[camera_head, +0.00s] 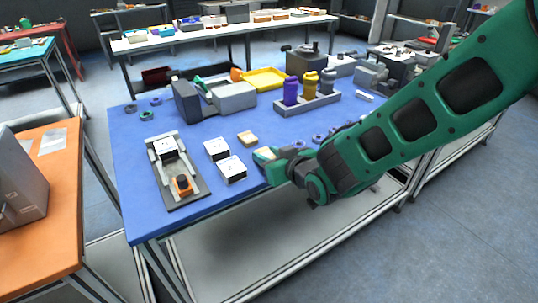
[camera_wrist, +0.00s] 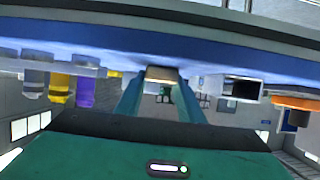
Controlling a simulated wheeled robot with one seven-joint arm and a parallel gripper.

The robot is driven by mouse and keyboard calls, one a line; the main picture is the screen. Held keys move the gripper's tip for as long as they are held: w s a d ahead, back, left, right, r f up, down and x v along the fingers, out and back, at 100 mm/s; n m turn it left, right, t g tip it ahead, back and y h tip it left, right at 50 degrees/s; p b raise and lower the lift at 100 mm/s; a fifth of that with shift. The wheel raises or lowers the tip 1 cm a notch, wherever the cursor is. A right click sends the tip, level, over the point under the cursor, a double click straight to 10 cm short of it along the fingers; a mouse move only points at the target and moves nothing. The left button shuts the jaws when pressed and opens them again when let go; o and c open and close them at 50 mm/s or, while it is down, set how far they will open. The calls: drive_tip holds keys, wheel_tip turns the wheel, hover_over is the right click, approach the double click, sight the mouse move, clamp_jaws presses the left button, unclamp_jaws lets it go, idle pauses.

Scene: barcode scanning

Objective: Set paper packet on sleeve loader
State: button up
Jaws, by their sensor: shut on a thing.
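My gripper (camera_head: 272,158) is low at the near edge of the blue table, its fingers pointing left. It is shut on a small tan and pale packet (camera_head: 264,153), taken to be the paper packet. In the wrist view the packet (camera_wrist: 162,74) shows between the two green fingertips (camera_wrist: 160,84); most of it is hidden. A grey fixture with an orange knob (camera_head: 170,172) stands on the table's left with a white block on it. It may be the sleeve loader, but I cannot tell for sure. The held packet is to its right, apart from it.
Two white-topped boxes (camera_head: 217,149) (camera_head: 232,169) lie between gripper and fixture. A grey machine (camera_head: 215,98), yellow tray (camera_head: 266,79) and bottle rack (camera_head: 307,104) stand at the back. Dark rings lie on the blue table (camera_head: 135,180).

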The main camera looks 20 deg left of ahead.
drive_tip(key=shift+f, duration=0.1)
drive_tip(key=o, duration=1.1)
drive_tip(key=v, duration=1)
drive_tip(key=shift+d+r, duration=0.15)
drive_tip(key=shift+r, duration=0.4)
